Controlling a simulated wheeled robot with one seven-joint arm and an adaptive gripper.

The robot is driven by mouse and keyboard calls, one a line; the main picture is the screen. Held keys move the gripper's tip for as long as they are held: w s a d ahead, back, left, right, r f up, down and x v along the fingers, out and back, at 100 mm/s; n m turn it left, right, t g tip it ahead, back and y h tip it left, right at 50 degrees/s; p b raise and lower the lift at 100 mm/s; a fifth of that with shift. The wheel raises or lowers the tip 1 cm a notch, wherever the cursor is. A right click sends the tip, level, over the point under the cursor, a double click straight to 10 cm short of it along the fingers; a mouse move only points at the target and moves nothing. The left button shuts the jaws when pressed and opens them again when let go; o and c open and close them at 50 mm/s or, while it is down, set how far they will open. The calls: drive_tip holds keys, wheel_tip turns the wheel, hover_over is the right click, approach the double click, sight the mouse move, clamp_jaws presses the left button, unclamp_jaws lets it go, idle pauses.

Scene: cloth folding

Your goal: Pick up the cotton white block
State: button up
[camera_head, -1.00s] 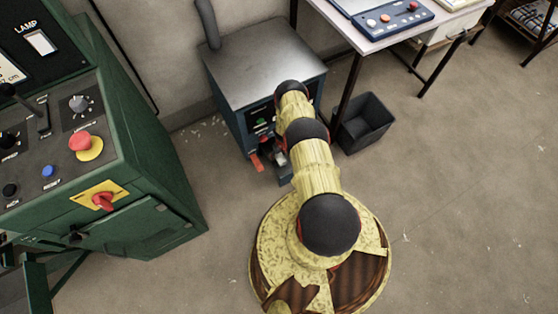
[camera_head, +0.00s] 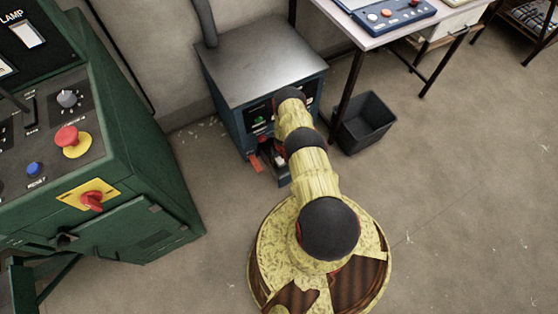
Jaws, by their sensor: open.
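I cannot make out a cotton white block in the head view. My yellow and black arm reaches away from me toward the front of a dark blue metal cabinet (camera_head: 262,68). Small red and grey parts show low on the cabinet front, just left of my arm; I cannot tell what the grey part is.
A green control machine (camera_head: 130,170) with a red button (camera_head: 67,138) stands at left. A black bin (camera_head: 364,124) stands right of the cabinet, by a white-topped table (camera_head: 360,33) bearing a blue button panel (camera_head: 392,14).

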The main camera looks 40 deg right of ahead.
drive_tip(key=shift+f, duration=0.25)
idle(0.4)
drive_tip(key=c, duration=1)
